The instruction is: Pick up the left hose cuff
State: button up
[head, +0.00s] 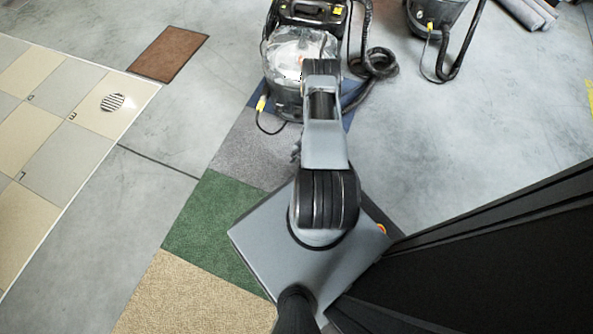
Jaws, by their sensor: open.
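A small yellow piece that looks like the left hose cuff (261,103) is at the left side of the left vacuum machine (300,45), at the end of a thin black line that curves down and right. A similar yellow piece (430,27) is on the right machine (437,14). My arm reaches up the picture from my base, with its far bend in front of the left machine. My gripper cannot be made out; a small dark part sticks out left of the arm, too little to identify. The yellow piece stands clear of my arm, to its left.
Grey (250,150), green (215,225) and tan (195,297) pads lie in a row left of my base. A blue mat (348,118) lies under the left machine. A thick black hose (375,62) coils right of it. A brown mat (168,53) lies upper left. Concrete floor right of my arm is clear.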

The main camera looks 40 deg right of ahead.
jog(key=shift+b+x, duration=1.85)
jog(key=shift+x, duration=2)
jog(key=shift+c, duration=0.4)
jog(key=shift+r, duration=0.1)
jog(key=c, duration=0.9)
